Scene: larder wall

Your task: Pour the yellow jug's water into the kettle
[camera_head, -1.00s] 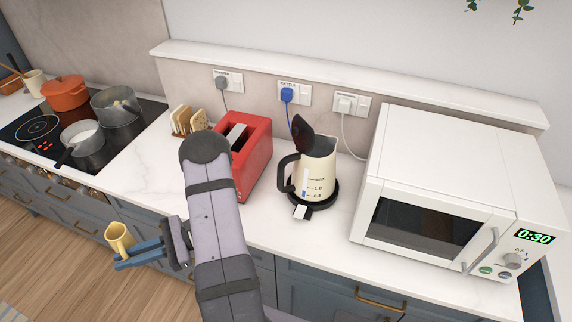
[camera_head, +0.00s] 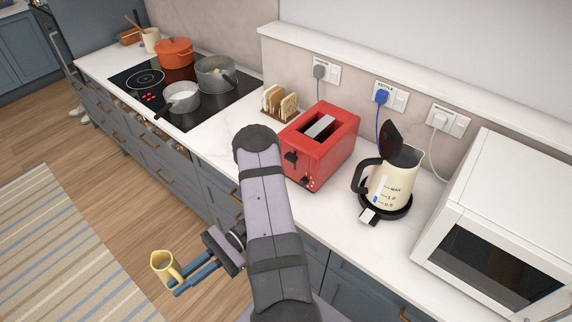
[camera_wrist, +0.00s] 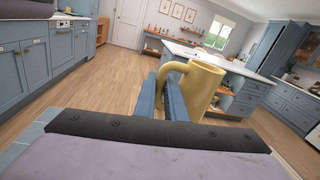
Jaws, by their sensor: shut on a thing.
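The yellow jug (camera_head: 163,266) is held upright out over the floor, left of my arm in the head view. My gripper (camera_head: 190,279) has blue fingers shut on it. In the wrist view the jug (camera_wrist: 203,86) shows large, with its handle at the blue fingers (camera_wrist: 172,100). Its contents cannot be seen. The cream kettle (camera_head: 393,178) stands on its black base on the counter with its dark lid open. It has level marks and a short blue strip on its side. The gripper is well apart from the kettle, to its left and lower in the head view.
A red toaster (camera_head: 319,145) stands left of the kettle, and a white microwave (camera_head: 500,225) stands to its right. A toast rack (camera_head: 280,103) and a hob (camera_head: 185,92) with several pots lie further left. A blue cord runs from the kettle to its socket.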

